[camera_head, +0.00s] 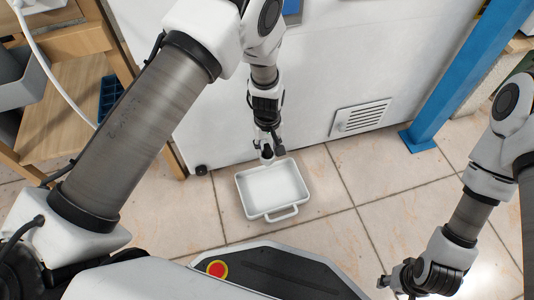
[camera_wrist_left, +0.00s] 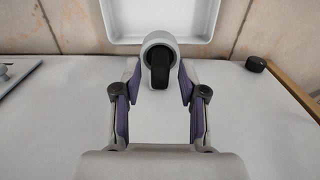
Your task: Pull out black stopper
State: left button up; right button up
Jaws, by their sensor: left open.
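The black stopper (camera_wrist_left: 159,72) sits in a round light-grey collar (camera_wrist_left: 157,39) that stands out from the white panel (camera_wrist_left: 75,115), in the left wrist view. My left gripper (camera_wrist_left: 159,82) is open, with one purple-padded finger on each side of the stopper. Gaps show between the pads and the stopper. In the head view my left gripper (camera_head: 267,153) is low in front of the panel (camera_head: 235,110); the stopper cannot be made out there. My right gripper (camera_head: 394,284) is at the lower right, far from the stopper; its fingers are too small to read.
A white tray (camera_head: 272,215) with a handle lies on the tiled floor below the left gripper. A vent grille (camera_head: 361,117) and a blue post (camera_head: 445,95) are to the right. A wooden bench (camera_head: 60,105) stands left. Open floor (camera_head: 340,225) lies right of the tray.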

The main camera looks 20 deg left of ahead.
aim_at(267, 147)
pick_arm(q)
grip_shut()
jog(key=shift+r, duration=0.2)
jog(key=shift+r+p, duration=1.7)
jog(key=shift+p, duration=0.45)
notch_tip(267, 147, up, 4)
jog(key=p, duration=0.4)
jog(key=shift+r+p, duration=0.1)
jog(key=shift+p, duration=0.2)
